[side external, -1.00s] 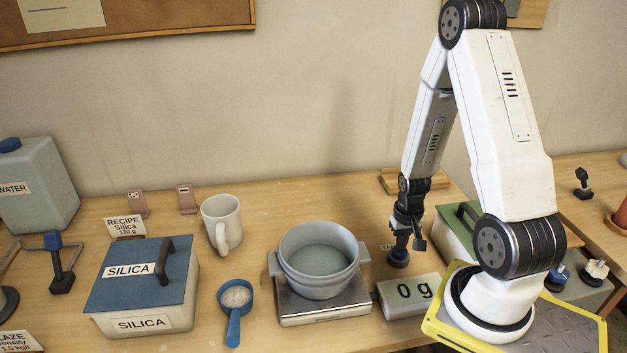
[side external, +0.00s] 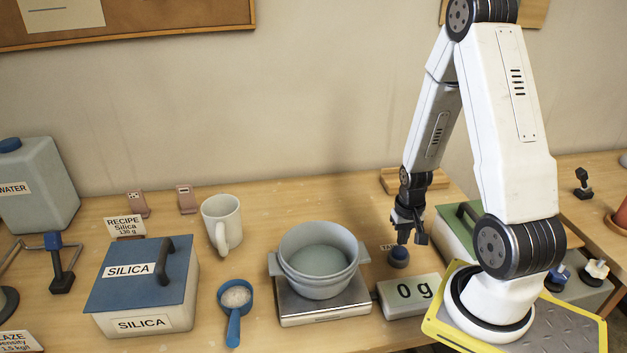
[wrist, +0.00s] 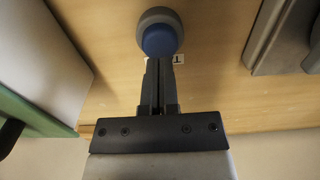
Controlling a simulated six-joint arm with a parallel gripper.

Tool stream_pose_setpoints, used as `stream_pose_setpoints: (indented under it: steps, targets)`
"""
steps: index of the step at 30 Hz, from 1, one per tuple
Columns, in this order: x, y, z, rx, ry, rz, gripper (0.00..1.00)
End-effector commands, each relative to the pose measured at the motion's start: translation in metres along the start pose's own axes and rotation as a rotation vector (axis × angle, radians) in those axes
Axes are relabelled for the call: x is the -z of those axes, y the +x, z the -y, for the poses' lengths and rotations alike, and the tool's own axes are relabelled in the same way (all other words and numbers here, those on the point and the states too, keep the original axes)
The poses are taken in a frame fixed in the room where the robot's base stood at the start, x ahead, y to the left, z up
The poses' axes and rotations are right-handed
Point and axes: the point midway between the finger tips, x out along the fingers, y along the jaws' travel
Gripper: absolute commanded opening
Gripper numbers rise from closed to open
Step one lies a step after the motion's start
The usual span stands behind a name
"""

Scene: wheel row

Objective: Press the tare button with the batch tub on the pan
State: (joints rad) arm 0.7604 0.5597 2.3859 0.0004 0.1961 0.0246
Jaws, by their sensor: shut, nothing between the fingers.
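The batch tub (side external: 318,262) is a grey two-handled tub sitting upright on the scale pan (side external: 322,306). The scale display (side external: 411,295) reads "0 g". The tare button (side external: 398,256) is a blue dome on a grey round base, right of the tub and behind the display. It also shows in the wrist view (wrist: 160,38). My gripper (side external: 405,241) is shut and empty, pointing down just above the button; a small gap appears between them. In the wrist view the closed fingertips (wrist: 159,62) line up with the button. The tare label is partly hidden behind the fingers.
A silica bin (side external: 140,285) with a blue lid, a blue scoop (side external: 235,305) of powder and a mug (side external: 222,223) stand left of the scale. A green-lidded bin (side external: 458,232) stands close right of my gripper. Bare table lies behind the tub.

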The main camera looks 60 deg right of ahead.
Motion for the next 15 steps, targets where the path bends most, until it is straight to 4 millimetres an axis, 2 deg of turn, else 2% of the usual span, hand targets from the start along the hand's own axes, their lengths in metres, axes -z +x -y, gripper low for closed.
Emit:
stream_pose_setpoints:
  steps: [7,15]
  targets:
    - [0.001,-0.004,0.0,0.0,0.0,-0.002,0.0]
    - [0.001,-0.021,0.0,0.0,0.0,-0.003,0.0]
